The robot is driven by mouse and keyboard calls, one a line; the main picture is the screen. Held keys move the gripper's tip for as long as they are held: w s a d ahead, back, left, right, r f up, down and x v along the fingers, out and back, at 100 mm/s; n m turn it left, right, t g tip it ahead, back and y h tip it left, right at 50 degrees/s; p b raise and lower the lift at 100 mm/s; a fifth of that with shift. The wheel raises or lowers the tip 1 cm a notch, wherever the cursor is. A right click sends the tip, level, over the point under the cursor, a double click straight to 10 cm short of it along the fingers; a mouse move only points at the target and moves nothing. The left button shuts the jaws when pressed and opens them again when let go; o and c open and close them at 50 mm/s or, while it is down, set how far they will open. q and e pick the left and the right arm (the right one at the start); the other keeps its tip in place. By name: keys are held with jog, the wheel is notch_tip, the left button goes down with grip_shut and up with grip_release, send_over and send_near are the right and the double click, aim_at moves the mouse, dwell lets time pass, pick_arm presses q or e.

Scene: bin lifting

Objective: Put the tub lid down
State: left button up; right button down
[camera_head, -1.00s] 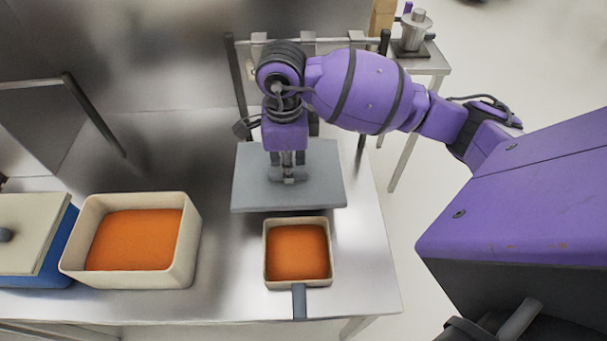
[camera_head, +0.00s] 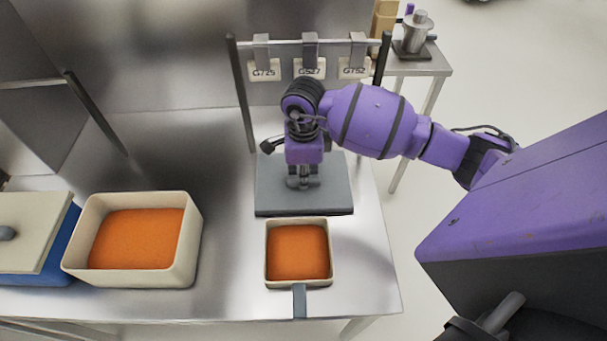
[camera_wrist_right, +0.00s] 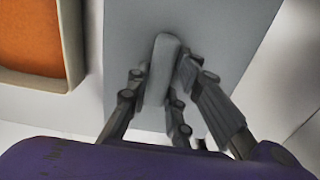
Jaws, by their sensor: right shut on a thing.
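The grey, flat, square tub lid (camera_head: 275,200) is just behind the small cream tub, over the back right of the steel table. My right gripper (camera_head: 303,183) is above it, shut on the lid's raised handle. In the right wrist view the fingers (camera_wrist_right: 160,105) sit on both sides of the handle, with the lid's grey top (camera_wrist_right: 130,35) below. I cannot tell whether the lid touches the table. The small cream tub (camera_head: 331,270) is open, with orange contents and a grey handle at the front. My left gripper is not in view.
A larger open cream tub (camera_head: 185,262) with orange contents stands to the left. A blue bin (camera_head: 62,262) with a cream lid (camera_head: 32,225) is at the far left. A rail (camera_head: 330,42) with tags G725, G527 and G752 stands behind. Bare steel lies between the tubs.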

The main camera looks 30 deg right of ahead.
jog(key=shift+f, duration=0.1)
jog(key=c, duration=2)
grip_release()
jog(key=shift+f, duration=0.15)
jog(key=o, duration=0.4)
jog(key=shift+o, duration=0.2)
notch_tip(320, 180, up, 12)
jog(key=shift+r, duration=0.25)
jog(key=shift+s+f, duration=0.1)
